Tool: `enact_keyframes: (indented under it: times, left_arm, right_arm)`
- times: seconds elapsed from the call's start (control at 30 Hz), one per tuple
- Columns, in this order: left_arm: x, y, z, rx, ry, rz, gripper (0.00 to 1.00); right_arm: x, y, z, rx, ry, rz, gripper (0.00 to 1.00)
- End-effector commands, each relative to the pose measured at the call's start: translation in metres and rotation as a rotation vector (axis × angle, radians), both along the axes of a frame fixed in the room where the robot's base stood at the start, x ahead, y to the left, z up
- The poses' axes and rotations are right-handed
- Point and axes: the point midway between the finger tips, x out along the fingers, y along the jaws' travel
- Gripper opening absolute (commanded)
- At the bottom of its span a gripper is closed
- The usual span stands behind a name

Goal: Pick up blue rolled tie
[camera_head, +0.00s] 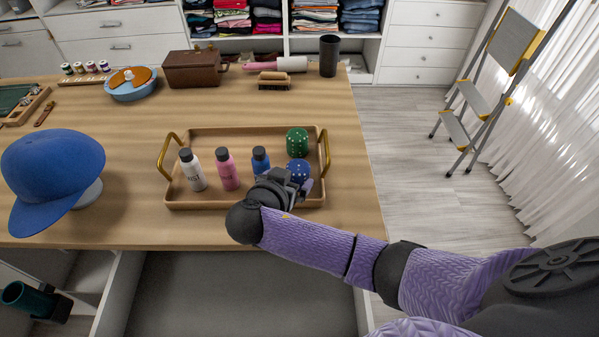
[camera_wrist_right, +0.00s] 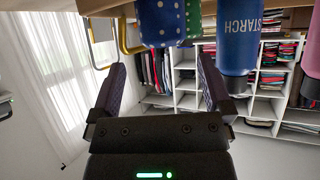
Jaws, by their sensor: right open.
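The blue rolled tie (camera_head: 299,170) with pale dots stands in the front right part of a wooden tray (camera_head: 230,133). A green rolled tie (camera_head: 297,142) with dots stands just behind it. My right gripper (camera_head: 287,186) is open and empty at the tray's front right, close in front of the blue tie and partly covering its lower part. In the right wrist view, which looks upside down, the blue tie (camera_wrist_right: 160,22) is beyond my open fingers (camera_wrist_right: 164,82), with the green tie (camera_wrist_right: 193,17) beside it. No left gripper is visible.
Blue (camera_head: 260,160), pink (camera_head: 227,169) and white (camera_head: 192,170) bottles stand left of the ties. Brass handles (camera_head: 168,155) rise at the tray's ends. A blue cap (camera_head: 52,170) sits at the left. The table right of the tray is clear.

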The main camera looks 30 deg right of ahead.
Motion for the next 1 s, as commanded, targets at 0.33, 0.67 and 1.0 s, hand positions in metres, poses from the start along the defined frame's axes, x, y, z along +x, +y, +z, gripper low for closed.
enact_keyframes:
  times: [0.33, 0.67, 1.0]
  left_arm:
    - [-0.002, 0.007, -0.015, 0.011, 0.005, 0.000, 0.51]
    - [0.000, 0.005, -0.014, 0.007, -0.001, -0.002, 0.51]
    - [0.000, 0.001, -0.014, 0.001, -0.001, 0.000, 0.51]
  right_arm:
    - [0.032, -0.031, -0.023, 0.000, 0.000, -0.001, 1.00]
    - [0.032, -0.031, -0.022, 0.001, 0.001, 0.000, 0.62]
    - [0.031, -0.031, -0.022, 0.000, 0.000, 0.000, 0.19]
